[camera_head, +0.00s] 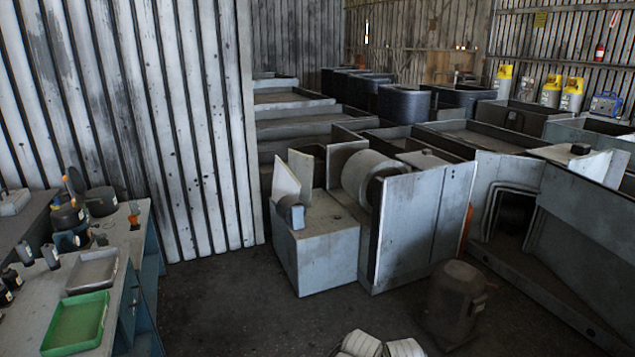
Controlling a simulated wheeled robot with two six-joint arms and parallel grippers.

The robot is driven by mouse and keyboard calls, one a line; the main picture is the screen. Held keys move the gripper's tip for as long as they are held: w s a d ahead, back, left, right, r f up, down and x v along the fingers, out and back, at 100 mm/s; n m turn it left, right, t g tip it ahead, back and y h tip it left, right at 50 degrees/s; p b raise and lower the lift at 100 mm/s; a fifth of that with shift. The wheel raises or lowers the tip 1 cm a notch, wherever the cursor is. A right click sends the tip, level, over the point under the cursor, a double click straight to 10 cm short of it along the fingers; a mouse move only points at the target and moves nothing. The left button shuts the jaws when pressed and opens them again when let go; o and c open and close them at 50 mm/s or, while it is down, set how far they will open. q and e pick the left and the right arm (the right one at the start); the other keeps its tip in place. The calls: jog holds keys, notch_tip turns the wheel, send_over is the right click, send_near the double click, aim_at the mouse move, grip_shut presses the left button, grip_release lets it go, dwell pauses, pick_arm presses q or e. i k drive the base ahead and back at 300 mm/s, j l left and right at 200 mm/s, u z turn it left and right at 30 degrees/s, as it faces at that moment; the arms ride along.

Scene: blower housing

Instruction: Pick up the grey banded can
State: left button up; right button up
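The workbench (130,262) at the left holds several small things. Two small grey cylinders stand near its middle: one grey cylinder (25,253) on the left and another grey cylinder (50,257) just right of it. Either could be the grey banded can, but they are too small to make out a band. A wider dark grey pot (101,202) stands farther back on the bench.
A green tray (78,322) and a grey tray (93,271) lie on the bench's near part. Dark small bottles (10,279) stand at the left edge. A dark tank (455,300) and grey metal housings (318,240) stand on the floor. Open floor (235,310) lies between.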

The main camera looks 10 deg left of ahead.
aim_at(102, 239)
jog(key=i+j+u, duration=0.15)
jog(key=i+u, duration=1.2)
jog(key=i+l+u, duration=0.4)
jog(key=i+u, duration=0.5)
jog(key=i+l+z, duration=0.1)
jog(key=i+l, duration=0.4)
jog(key=i+l+z, duration=0.1)
jog(key=i+l, duration=0.4)
jog(key=i, duration=0.2)
jog(key=i+l, duration=0.4)
jog(key=i, duration=0.25)
jog(key=l+z, duration=0.05)
